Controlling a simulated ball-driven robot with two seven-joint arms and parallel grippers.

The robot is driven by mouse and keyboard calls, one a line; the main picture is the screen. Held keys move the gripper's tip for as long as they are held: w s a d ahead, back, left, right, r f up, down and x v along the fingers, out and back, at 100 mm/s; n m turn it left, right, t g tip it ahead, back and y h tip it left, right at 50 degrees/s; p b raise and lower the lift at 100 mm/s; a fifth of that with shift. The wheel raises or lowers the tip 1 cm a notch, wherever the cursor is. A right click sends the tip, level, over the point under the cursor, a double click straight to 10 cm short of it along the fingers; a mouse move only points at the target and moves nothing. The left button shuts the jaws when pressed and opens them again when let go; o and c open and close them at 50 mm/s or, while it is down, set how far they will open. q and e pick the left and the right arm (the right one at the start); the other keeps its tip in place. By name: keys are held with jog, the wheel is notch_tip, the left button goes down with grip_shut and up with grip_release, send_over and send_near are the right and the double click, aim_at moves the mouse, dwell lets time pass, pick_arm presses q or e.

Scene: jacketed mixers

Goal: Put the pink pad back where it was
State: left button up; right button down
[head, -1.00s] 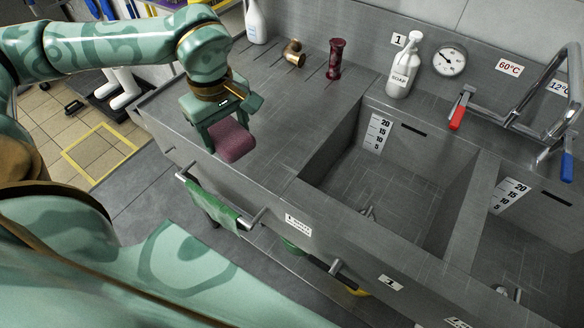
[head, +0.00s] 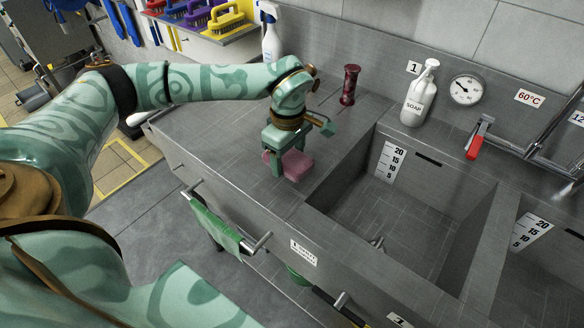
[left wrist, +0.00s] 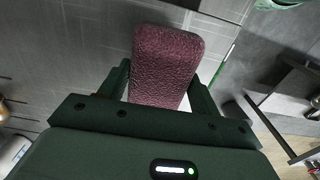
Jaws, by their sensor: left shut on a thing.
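The pink pad (head: 297,165) is held in my left gripper (head: 287,160) over the steel counter (head: 215,125), left of the first sink basin, in the head view. In the left wrist view the pad (left wrist: 165,65) sits between the two dark green fingers (left wrist: 163,90), with its far end sticking out. My left gripper is shut on it. I cannot tell whether the pad's underside touches the counter. My right gripper is not in view.
The first basin (head: 400,205) opens to the right. A dark red pepper mill-like object (head: 349,85), a soap bottle (head: 418,95) and a spray bottle (head: 269,42) stand along the back. A green cloth (head: 215,225) hangs on the front rail. Counter left of the pad is bare.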

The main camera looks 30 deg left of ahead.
aim_at(291, 167)
pick_arm(q)
jog(key=shift+w+d+f, duration=0.15)
jog(key=shift+w+f, duration=0.1)
jog(key=shift+f, duration=0.1)
jog(key=shift+w+f+b, duration=0.15)
jog(key=shift+f+b, duration=0.4)
jog(key=shift+f, duration=1.1)
jog(key=shift+f, duration=0.15)
jog(key=o, duration=1)
jog(key=shift+o, duration=0.2)
notch_tip(291, 167, up, 12)
jog(key=p, duration=0.2)
jog(key=shift+r+p, duration=0.2)
jog(key=shift+p, duration=0.2)
